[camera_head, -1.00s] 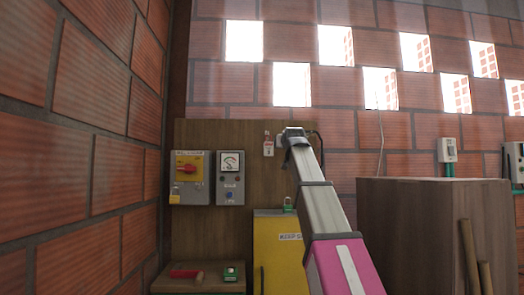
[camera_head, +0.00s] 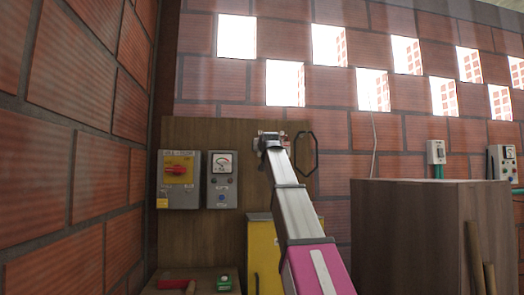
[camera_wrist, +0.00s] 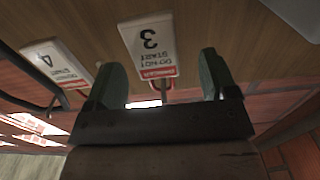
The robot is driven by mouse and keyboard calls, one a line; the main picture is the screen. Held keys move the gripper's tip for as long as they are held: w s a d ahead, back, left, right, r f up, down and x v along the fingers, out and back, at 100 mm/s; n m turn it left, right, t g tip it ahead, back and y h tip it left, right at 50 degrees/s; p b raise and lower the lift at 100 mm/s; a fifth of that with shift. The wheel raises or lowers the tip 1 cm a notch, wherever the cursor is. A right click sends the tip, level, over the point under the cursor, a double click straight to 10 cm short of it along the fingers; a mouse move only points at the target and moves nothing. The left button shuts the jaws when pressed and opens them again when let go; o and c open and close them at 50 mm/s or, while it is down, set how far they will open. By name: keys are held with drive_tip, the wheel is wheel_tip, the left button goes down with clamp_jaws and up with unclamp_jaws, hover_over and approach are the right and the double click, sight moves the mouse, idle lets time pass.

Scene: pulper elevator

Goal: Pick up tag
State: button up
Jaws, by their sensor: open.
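A white tag marked 3 (camera_wrist: 150,42), with red and black lettering, hangs upside down in the wrist view against the wooden board. A second white tag marked 4 (camera_wrist: 56,66) hangs to its left, outside the fingers. My gripper (camera_wrist: 160,72) is open, with one green finger on either side of the lower part of tag 3. I cannot tell whether either finger touches it. In the head view my gripper (camera_head: 270,140) is at the board, and the tags are hidden behind it or too small to tell.
A grey box with a yellow panel and red switch (camera_head: 179,177) and a meter box (camera_head: 221,178) are left of my arm on the board (camera_head: 205,135). A yellow cabinet (camera_head: 259,262) stands below. A brown wooden cabinet (camera_head: 410,235) is at the right. A brick wall (camera_head: 85,90) borders the left.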

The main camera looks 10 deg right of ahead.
drive_tip(key=w, duration=0.5)
drive_tip(key=shift+d+f, duration=0.2)
drive_tip(key=shift+d, duration=0.05)
drive_tip(key=c, duration=1)
drive_tip(key=shift+r, duration=0.1)
drive_tip(key=s+r, duration=0.1)
drive_tip(key=s, duration=1.7)
drive_tip(key=shift+r, duration=0.15)
